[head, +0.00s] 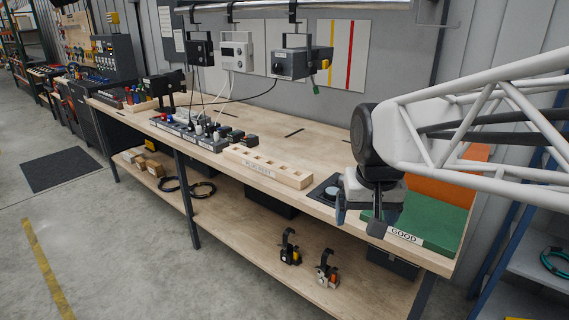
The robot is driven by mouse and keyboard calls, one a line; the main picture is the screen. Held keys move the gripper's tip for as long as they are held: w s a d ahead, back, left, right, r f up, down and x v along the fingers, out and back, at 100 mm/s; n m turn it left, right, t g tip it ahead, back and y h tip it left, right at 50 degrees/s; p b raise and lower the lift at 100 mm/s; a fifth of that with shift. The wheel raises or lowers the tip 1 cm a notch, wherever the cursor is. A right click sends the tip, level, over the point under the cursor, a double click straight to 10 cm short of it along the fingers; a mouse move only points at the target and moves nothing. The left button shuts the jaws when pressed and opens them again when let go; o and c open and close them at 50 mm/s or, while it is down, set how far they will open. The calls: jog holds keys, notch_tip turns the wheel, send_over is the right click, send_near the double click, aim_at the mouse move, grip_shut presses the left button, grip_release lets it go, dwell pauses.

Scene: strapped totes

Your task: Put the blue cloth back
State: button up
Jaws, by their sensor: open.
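I cannot make out a blue cloth anywhere in the head view. My gripper (358,218) hangs over the right end of the wooden workbench (318,150). Its fingers are apart and I see nothing between them. It is beside a green surface labelled GOOD (432,222) and partly covers it. My arm and gripper hide part of the bench's right end.
A pale wooden block with square holes (268,168) lies along the front edge. Grey bins (205,143) with small items stand left of it. An orange panel (445,190) is behind the green surface. The lower shelf holds two small clamp-like devices (327,270). The bench's middle back is mostly clear.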

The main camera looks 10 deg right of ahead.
jog(key=s+a+f+n, duration=0.1)
jog(key=s+f, duration=0.4)
jog(key=s, duration=0.6)
jog(key=shift+a+f, duration=0.2)
jog(key=shift+a, duration=0.05)
